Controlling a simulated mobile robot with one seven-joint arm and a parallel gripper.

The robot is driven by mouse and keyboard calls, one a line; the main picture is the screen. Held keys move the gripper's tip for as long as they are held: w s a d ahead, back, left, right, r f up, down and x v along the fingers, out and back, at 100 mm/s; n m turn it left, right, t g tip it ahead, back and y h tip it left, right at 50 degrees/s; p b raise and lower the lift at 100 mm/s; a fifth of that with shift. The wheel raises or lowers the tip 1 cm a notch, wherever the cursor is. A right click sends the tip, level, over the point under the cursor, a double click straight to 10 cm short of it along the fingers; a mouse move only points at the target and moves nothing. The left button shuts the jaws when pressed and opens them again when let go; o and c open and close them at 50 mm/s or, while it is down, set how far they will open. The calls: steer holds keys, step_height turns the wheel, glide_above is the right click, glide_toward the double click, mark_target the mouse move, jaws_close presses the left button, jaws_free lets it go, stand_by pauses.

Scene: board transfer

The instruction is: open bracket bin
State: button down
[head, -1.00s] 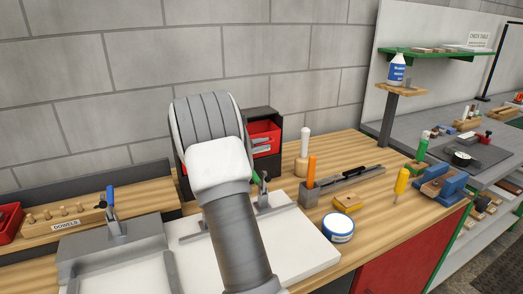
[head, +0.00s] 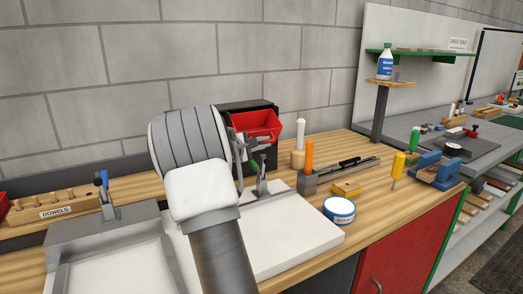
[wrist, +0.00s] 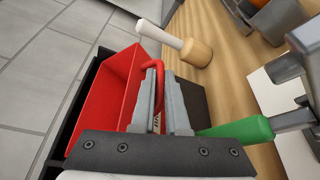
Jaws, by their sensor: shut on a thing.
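The red bin (head: 256,124) sits in a dark bin rack (head: 240,106) against the wall and juts out from its front. In the wrist view the red bin (wrist: 105,100) is on the left, with its open top and inner walls showing. My gripper (wrist: 160,72) is shut on the red loop handle (wrist: 152,65) at the bin's front. In the head view my gripper (head: 243,150) is at the bin's front, partly hidden by my wrist. A small pale label shows between the fingers, too covered to read.
A green-handled clamp (head: 258,167) stands close below the gripper; its green handle (wrist: 240,131) is beside the fingers. A dowel rack (head: 65,210) is left.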

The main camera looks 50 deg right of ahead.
steer(key=shift+f+b, duration=0.2)
steer(key=shift+b, duration=0.45)
steer(key=shift+a, duration=0.1)
steer(key=c, duration=1.2)
jaws_free()
steer(key=shift+m, duration=0.3)
steer(key=s+a+r+p, duration=0.1)
steer(key=a+r+p, duration=0.1)
steer(key=a, duration=1.5)
steer(key=shift+r, duration=0.15)
steer(key=shift+s, duration=0.1)
